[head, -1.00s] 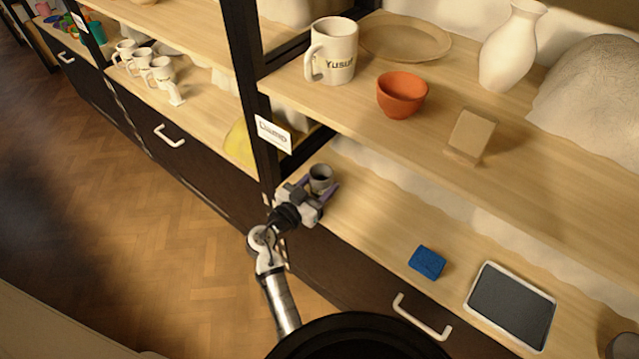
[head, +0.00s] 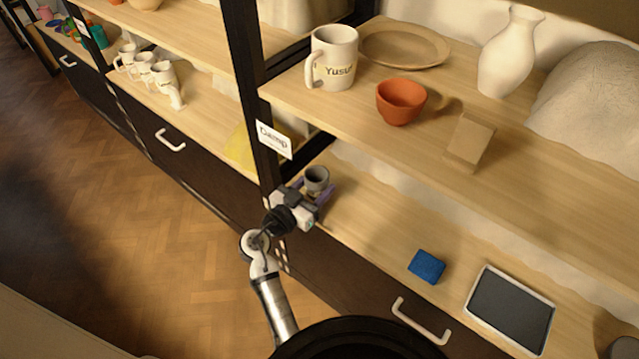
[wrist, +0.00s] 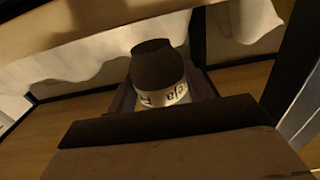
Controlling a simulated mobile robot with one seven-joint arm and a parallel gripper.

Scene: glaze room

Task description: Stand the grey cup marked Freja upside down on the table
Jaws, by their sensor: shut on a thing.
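My gripper (head: 318,192) is shut on a small grey cup (head: 316,177) at the left end of the lower worktop, beside the dark rack post. The cup's dark round opening seems to face up in the head view. In the wrist view the cup (wrist: 160,75) sits between the two fingers, with a dark grey body and a pale band bearing partly hidden dark letters that look like part of "Freja". The gripper body hides the cup's near lower part. I cannot tell whether the cup touches the table (head: 375,232).
A blue sponge-like block (head: 427,266) and a dark framed tablet (head: 510,308) lie to the right on the worktop. A grey round thing (head: 622,347) is cut off at the lower right corner. The shelf above holds a "Yusuf" mug (head: 333,60) and an orange bowl (head: 401,101). Worktop between cup and block is clear.

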